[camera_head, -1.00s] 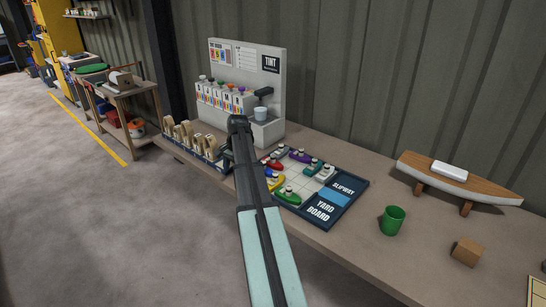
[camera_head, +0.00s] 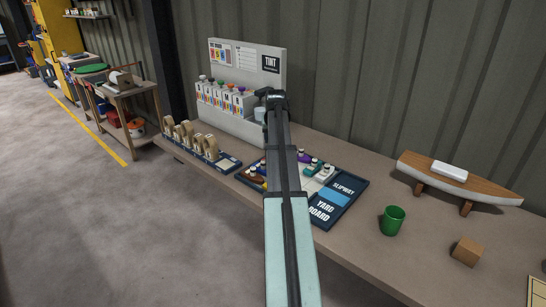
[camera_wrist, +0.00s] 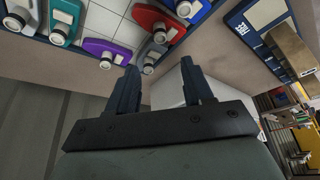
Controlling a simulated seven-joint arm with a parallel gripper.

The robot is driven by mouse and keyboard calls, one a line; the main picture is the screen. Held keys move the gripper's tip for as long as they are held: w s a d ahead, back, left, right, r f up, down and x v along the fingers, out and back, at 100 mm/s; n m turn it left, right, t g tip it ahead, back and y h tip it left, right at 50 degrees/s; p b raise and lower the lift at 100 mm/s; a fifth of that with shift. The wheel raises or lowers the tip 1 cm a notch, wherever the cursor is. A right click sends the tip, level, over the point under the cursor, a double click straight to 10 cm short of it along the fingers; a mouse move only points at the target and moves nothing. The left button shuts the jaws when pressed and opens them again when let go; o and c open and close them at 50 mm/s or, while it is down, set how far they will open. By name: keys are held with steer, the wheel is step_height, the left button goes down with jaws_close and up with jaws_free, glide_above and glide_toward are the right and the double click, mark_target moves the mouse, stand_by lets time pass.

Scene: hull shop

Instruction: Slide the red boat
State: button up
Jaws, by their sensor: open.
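The red boat (camera_wrist: 153,20) lies in the yard board at the top of the wrist view, between a grey boat (camera_wrist: 150,55) and a blue boat (camera_wrist: 192,8). In the head view my arm covers the spot where it showed earlier. The yard board (camera_head: 350,199) is a dark blue tray on the bench with a light grid and a SLIPWAY label at its right end. My gripper (camera_wrist: 159,66) is open and empty, its fingertips apart from the boats. In the head view my gripper (camera_head: 275,98) is beyond the board, in front of the tint stand.
A purple boat (camera_wrist: 105,48) and a teal boat (camera_wrist: 65,18) share the board. The tint stand (camera_head: 236,118) is behind, with tape dispensers (camera_head: 190,138) at left. A green mug (camera_head: 393,220), wooden block (camera_head: 467,251) and model boat (camera_head: 460,182) stand right. Bare bench lies between.

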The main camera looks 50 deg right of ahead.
steer(key=x, duration=1.3)
steer(key=shift+c, duration=0.5)
jaws_close()
